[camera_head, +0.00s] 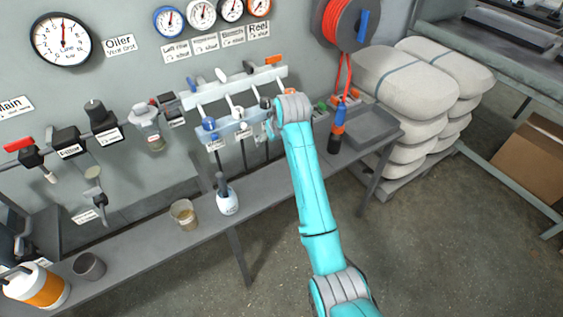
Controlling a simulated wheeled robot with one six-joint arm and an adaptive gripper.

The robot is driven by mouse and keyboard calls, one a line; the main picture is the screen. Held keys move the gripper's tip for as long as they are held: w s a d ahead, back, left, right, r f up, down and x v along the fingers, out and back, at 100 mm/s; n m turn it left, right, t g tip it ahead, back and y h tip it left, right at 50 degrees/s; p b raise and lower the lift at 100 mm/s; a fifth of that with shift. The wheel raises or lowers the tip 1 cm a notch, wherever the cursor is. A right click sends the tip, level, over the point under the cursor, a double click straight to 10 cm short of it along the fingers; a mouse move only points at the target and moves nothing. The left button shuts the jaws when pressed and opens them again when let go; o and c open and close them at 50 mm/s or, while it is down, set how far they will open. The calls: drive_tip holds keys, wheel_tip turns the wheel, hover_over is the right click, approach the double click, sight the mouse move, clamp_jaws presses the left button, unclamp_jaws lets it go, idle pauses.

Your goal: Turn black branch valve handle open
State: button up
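A pipe manifold (235,88) on the grey wall carries several coloured handles. A small black handle (248,67) sits on its upper bar, between a white handle (222,76) and an orange handle (273,60). It appears to be the black branch valve handle; its exact angle is too small to tell. My teal arm reaches up from the lower right, and its grey wrist is just right of the manifold. My gripper (269,127) is mostly hidden beside the wrist, below and right of the black handle. Its fingers and any contact cannot be made out.
Gauges with blue, white, black and orange rims hang above the manifold. A hose reel (349,22) and stacked sacks (405,90) stand right. The narrow bench (150,232) below holds a spray bottle (228,199) and a cup (184,214). Floor is clear in front.

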drive_tip(key=s+d+f, duration=0.2)
drive_tip(key=s+f, duration=0.1)
drive_tip(key=f, duration=0.3)
drive_tip(key=shift+s+d+f+m+t, duration=0.15)
drive_tip(key=shift+s+d+m+t, duration=0.05)
drive_tip(key=shift+d+m+t, duration=0.1)
drive_tip(key=s+d+f+m+t, duration=0.1)
drive_tip(key=s+d+f, duration=0.3)
drive_tip(key=s+f, duration=0.2)
drive_tip(key=s+d+f+t, duration=0.1)
drive_tip(key=s+d+f, duration=0.2)
drive_tip(key=s+f, duration=0.35)
drive_tip(key=s+d+f+m+t+h, duration=0.1)
drive_tip(key=s+d+f, duration=0.15)
drive_tip(key=s, duration=0.55)
drive_tip(key=s+d+f+t, duration=0.1)
drive_tip(key=s+d+f, duration=0.1)
drive_tip(key=s+d, duration=0.35)
drive_tip(key=s+d+r+m+t, duration=0.1)
drive_tip(key=s+d+r, duration=0.1)
drive_tip(key=s, duration=1.1)
drive_tip(key=s+d+r+m+t+h, duration=0.1)
drive_tip(key=s+d+r+t, duration=0.2)
drive_tip(key=s+r, duration=1.5)
drive_tip(key=shift+s+d+m+h, duration=0.15)
drive_tip(key=shift+s+m+h, duration=0.2)
drive_tip(key=shift+s, duration=0.7)
